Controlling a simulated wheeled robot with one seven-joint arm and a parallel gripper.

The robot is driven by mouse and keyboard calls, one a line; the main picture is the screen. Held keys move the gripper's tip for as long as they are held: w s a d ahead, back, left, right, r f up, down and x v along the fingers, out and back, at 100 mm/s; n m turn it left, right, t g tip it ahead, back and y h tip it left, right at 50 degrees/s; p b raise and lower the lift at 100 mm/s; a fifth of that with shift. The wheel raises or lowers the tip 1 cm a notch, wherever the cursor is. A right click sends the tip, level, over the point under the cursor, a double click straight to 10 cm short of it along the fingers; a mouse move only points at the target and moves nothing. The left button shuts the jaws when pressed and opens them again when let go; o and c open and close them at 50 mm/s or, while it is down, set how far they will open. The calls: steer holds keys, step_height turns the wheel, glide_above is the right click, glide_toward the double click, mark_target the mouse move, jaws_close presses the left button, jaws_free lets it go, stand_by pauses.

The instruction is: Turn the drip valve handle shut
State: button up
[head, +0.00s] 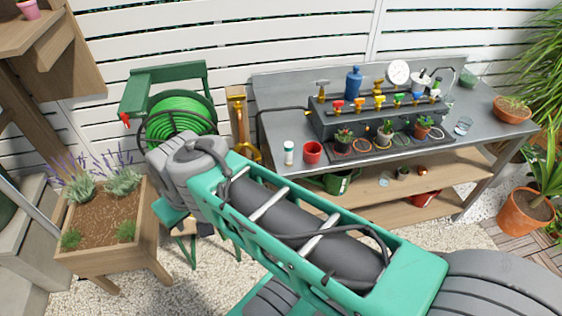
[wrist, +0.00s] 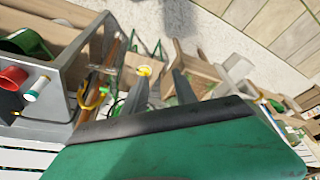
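A row of small valves with coloured handles stands on a dark manifold (head: 330,124) on the grey bench in the head view. The handles include a red one (head: 338,104), an orange one (head: 360,102), a yellow one (head: 379,100) and a green one (head: 398,98). I cannot tell which is the drip valve or whether any handle is open or shut. My gripper (wrist: 160,78) shows in the wrist view with its two dark fingers apart and nothing clearly between them. It is away from the valves, which do not show clearly in the wrist view.
A red cup (head: 312,152) and a white bottle (head: 289,152) stand at the bench's (head: 275,125) left front. Small pots stand before the manifold. A green hose reel (head: 182,118) and a lavender planter (head: 108,225) are left. My arm crosses the foreground.

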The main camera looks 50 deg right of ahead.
mark_target(259, 165)
steer(key=w+d+f+m+t+h+b, duration=0.1)
steer(key=w+d+f+t+b, duration=0.2)
steer(key=w+d+f+b, duration=0.45)
steer(key=w+d+f+t+b, duration=0.3)
steer(key=w+d+f+b, duration=0.15)
steer(key=f+b, duration=0.55)
steer(key=s+d+f+m+t+h+b, duration=0.1)
steer(key=d+f+m+t+h+b, duration=0.1)
steer(key=d+f+h+b, duration=0.3)
steer(key=s+d+f+m+t+h+b, duration=0.1)
steer(key=d+f+m+b, duration=0.15)
steer(key=d, duration=0.45)
steer(key=s+d+f+m+t+h+b, duration=0.1)
steer(key=d+f+m+t+h+b, duration=0.2)
steer(key=d, duration=0.4)
steer(key=w+d+r+n+g, duration=0.1)
steer(key=w+d, duration=0.3)
steer(key=w, duration=0.2)
steer(key=shift+w+d+b, duration=0.15)
steer(key=shift+w+b, duration=0.1)
steer(key=shift+b, duration=0.05)
steer(key=shift+r, duration=0.1)
jaws_close()
